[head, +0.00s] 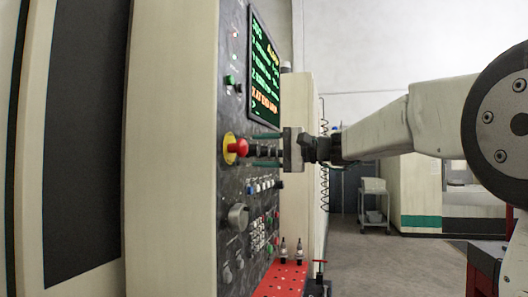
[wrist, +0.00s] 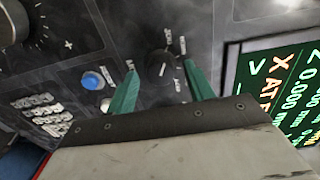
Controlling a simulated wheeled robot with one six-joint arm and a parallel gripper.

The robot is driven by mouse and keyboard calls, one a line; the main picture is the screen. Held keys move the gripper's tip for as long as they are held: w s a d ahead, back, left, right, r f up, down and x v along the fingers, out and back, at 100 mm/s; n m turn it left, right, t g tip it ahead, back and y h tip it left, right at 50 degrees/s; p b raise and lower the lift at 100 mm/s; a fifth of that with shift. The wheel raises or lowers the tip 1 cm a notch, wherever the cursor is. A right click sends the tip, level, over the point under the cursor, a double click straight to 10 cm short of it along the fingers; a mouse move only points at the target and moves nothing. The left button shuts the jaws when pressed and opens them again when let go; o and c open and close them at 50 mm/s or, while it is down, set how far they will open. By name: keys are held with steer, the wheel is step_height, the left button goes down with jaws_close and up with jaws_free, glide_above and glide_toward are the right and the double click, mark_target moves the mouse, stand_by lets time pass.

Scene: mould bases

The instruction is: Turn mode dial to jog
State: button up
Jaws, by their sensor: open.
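The mode dial (wrist: 158,64) is a dark round knob with a pale pointer mark, on the dark control panel in the wrist view. Small white labels stand around it, too small to read. My gripper (wrist: 160,68) has two teal fingers, open, one on each side of the dial. I cannot tell whether they touch it. In the head view my gripper (head: 256,151) is at the panel face, just right of the red emergency stop button (head: 238,147), with dark knobs between its fingers.
A lit screen (head: 264,75) is above the gripper on the panel. A blue button (wrist: 92,80), a keypad (wrist: 42,112) and a larger knob (wrist: 14,22) are nearby. A red tray (head: 281,281) with tool holders is below. Open floor lies to the right.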

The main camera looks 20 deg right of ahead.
steer(key=v, duration=0.7)
steer(key=shift+s+d, duration=0.25)
steer(key=shift+d, duration=0.05)
steer(key=s+a+f+g+h, duration=0.1)
steer(key=s+f+g+h, duration=0.25)
steer(key=f, duration=0.55)
steer(key=s+a+f+g+h, duration=0.2)
steer(key=s+f, duration=0.3)
steer(key=f, duration=0.4)
steer(key=s+f+n+g+h, duration=0.2)
steer(key=s+f, duration=0.6)
steer(key=s, duration=0.4)
steer(key=s+f+n+g+h, duration=0.1)
steer(key=s+f+n+h, duration=0.4)
steer(key=s, duration=0.8)
step_height(320, 180, down, 4)
steer(key=shift+a+f+g+h, duration=0.25)
steer(key=shift+a+g+h, duration=0.1)
steer(key=shift+h, duration=0.7)
